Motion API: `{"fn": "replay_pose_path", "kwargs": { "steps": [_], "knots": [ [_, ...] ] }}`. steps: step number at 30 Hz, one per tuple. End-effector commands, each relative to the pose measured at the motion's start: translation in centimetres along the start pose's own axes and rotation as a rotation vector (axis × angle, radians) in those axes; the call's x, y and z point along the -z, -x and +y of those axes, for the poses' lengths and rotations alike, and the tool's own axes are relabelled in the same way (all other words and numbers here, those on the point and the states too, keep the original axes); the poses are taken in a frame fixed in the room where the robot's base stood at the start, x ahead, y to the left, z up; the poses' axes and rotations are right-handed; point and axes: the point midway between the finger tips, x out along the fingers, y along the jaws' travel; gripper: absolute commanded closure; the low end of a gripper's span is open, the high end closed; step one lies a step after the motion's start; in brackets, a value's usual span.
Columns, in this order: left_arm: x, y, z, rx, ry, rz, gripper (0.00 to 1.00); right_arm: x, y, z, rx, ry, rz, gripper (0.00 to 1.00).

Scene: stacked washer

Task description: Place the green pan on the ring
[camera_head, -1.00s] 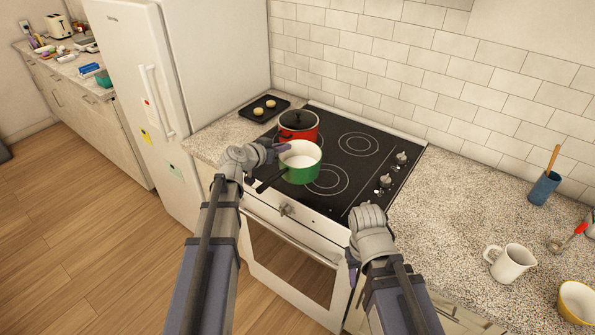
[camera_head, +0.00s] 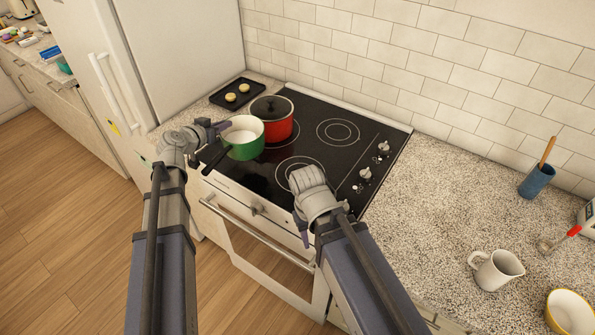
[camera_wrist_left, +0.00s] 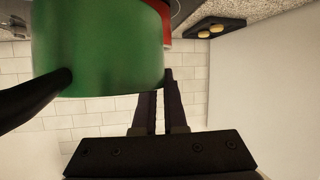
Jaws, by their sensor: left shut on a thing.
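The green pan (camera_head: 245,148), white inside with a dark handle, is at the front left of the black cooktop. In the head view it partly covers the red pot; whether it touches the cooktop is unclear. My left gripper (camera_head: 218,128) is shut on the pan's left side. The left wrist view shows its fingers (camera_wrist_left: 164,95) close together beside the pan's green wall (camera_wrist_left: 100,50). The front ring (camera_head: 299,173) is bare, right of the pan, partly hidden by my right wrist. My right gripper (camera_head: 303,234) hangs by the stove's front; its jaws are unclear.
A red pot (camera_head: 279,126) with a black lid stands behind the pan. Another bare ring (camera_head: 337,132) lies at the back right. A dark tray (camera_head: 240,90) sits at the back left. A white mug (camera_head: 496,269) and a blue cup (camera_head: 536,181) stand on the right counter.

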Motion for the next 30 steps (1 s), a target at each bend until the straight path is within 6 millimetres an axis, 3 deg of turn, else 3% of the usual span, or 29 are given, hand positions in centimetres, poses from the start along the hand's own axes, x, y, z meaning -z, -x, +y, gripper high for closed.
{"fn": "replay_pose_path", "kwargs": {
  "steps": [9, 15, 21, 30],
  "knots": [
    [1.3, -3.4, 10.1, -0.133, -0.040, -0.022, 1.00, 0.0, 0.7, 0.1, 0.000, 0.000, 0.000, 0.57],
    [1.6, -4.6, 15.3, -0.197, -0.061, -0.035, 1.00, -0.1, 0.9, 0.1, 0.000, 0.000, 0.000, 0.57],
    [1.6, -4.9, 17.1, -0.220, -0.069, -0.040, 1.00, -0.1, 1.0, 0.1, 0.000, 0.000, 0.000, 0.57],
    [0.5, -5.5, 17.1, -0.221, -0.069, -0.040, 1.00, 0.0, -0.3, 0.0, 0.000, 0.000, 0.000, 0.57]
  ]
}}
